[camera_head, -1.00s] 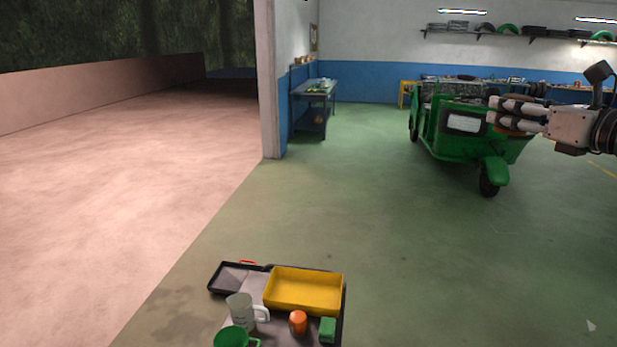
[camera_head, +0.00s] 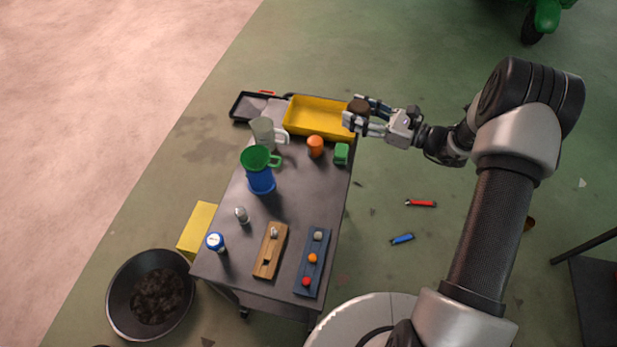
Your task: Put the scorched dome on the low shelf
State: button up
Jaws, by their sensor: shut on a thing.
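My gripper (camera_head: 355,117) is shut on a small dark brown round thing (camera_head: 358,106), which looks like the scorched dome. The fingers hide part of it. The gripper reaches in from the right, over the far right end of the dark cart top (camera_head: 292,197), beside the yellow tray (camera_head: 318,108). I cannot tell how high it is above the tray's rim. I cannot make out the low shelf in this view.
The cart top holds a glass mug (camera_head: 263,132), an orange item (camera_head: 315,147), a green block (camera_head: 341,154), a blue cylinder with a green cup (camera_head: 259,170), and small racks. A black pan (camera_head: 150,295) stands at lower left. Red (camera_head: 421,203) and blue (camera_head: 401,239) tools lie on the floor.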

jog(key=g, duration=0.1)
send_over(326, 192)
notch_tip(326, 192, down, 7)
jog(key=shift+n, duration=0.4)
notch_tip(326, 192, down, 14)
jog(key=b, duration=0.2)
jog(key=shift+a+f+b, duration=0.1)
jog(key=shift+f+b, duration=0.1)
jog(key=shift+b, duration=0.15)
jog(key=shift+f+b, duration=0.6)
jog(key=shift+f, duration=2.05)
jog(key=shift+f, duration=0.1)
jog(key=shift+f, duration=0.1)
jog(key=o, duration=1.1)
jog(key=shift+c, duration=0.2)
